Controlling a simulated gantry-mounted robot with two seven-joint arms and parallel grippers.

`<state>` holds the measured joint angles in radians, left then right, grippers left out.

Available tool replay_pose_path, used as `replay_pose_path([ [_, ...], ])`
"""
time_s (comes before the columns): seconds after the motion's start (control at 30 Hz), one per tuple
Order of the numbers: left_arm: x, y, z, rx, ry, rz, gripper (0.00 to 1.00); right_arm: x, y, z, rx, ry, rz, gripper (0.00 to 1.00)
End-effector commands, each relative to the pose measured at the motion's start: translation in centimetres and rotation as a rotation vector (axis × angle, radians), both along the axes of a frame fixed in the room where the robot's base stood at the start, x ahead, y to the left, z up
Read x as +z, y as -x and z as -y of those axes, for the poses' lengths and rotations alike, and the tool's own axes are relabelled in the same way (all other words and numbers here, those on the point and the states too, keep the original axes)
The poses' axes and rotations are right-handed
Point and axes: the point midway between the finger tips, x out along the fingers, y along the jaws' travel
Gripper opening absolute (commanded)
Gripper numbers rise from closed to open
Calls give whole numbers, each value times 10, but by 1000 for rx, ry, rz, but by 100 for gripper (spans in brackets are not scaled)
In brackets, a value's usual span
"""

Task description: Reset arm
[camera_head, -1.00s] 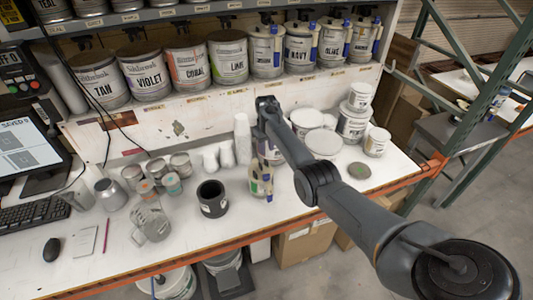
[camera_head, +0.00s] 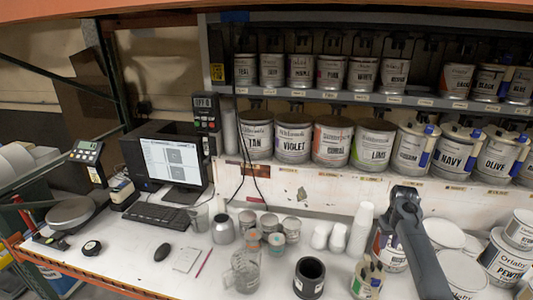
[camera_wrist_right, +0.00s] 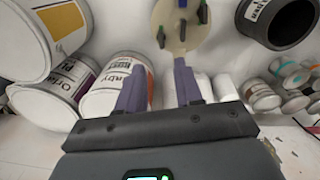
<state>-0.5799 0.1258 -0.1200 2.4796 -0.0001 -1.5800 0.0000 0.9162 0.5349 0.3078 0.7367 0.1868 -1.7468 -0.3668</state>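My right arm (camera_head: 418,240) rises from the lower right in the head view, in front of the bench's back wall and right of the stacked white cups (camera_head: 360,228). Its gripper is hidden behind the arm there. In the right wrist view, my right gripper (camera_wrist_right: 160,80) has its two fingers apart, with nothing held between them. Beyond the fingertips is a beige round holder (camera_wrist_right: 175,40) with dark-tipped items in it. Paint cans (camera_wrist_right: 115,90) are beyond and beside the left finger. My left gripper is in neither current view.
A black cup (camera_head: 309,280), a glass jug (camera_head: 243,272) and several small tins (camera_head: 270,222) stand on the bench (camera_head: 130,250). White tubs (camera_head: 508,258) crowd the right. Labelled cans (camera_head: 333,140) line the shelves above. A monitor (camera_head: 175,165), keyboard (camera_head: 156,217) and scale (camera_head: 72,213) are at left.

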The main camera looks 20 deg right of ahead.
Motion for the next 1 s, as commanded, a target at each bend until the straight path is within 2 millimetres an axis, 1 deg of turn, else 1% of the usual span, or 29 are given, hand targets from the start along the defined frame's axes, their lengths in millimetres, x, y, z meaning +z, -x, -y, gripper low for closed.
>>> replay_pose_path([
  [0.17,12,0,2,5,8,0,43,-17,5,-20,57,103,-19,35],
  [0.27,22,0,3,8,12,0,43,-33,13,-46,121,180,-23,35],
  [0.37,32,0,3,9,14,0,43,-52,26,-85,203,245,-17,35],
  [0.4,36,0,3,8,13,0,43,-59,33,-102,239,266,-10,35],
  [0.47,41,0,3,8,12,0,43,-68,46,-131,291,288,5,35],
  [0.5,45,0,3,8,12,0,43,-74,56,-151,327,296,15,35],
  [0.57,50,0,2,7,11,0,43,-81,74,-183,379,300,34,35],
  [0.6,54,0,2,6,10,1,43,-84,87,-205,411,298,50,35],
  [0.67,60,0,2,5,8,1,43,-86,110,-239,458,287,76,35],
  [0.7,64,0,2,4,7,1,43,-85,126,-261,487,276,94,35],
  [0.73,66,0,1,3,7,1,43,-84,139,-277,506,264,107,35],
  [0.77,69,0,1,4,5,0,43,-81,151,-293,523,252,123,35],
  [0.8,72,0,1,2,4,0,43,-77,168,-313,543,233,143,35],
  [0.9,79,0,0,1,0,1,43,-61,207,-355,578,182,192,35],
  [1.0,85,0,0,-1,-1,0,43,-41,239,-387,593,133,232,35],
])
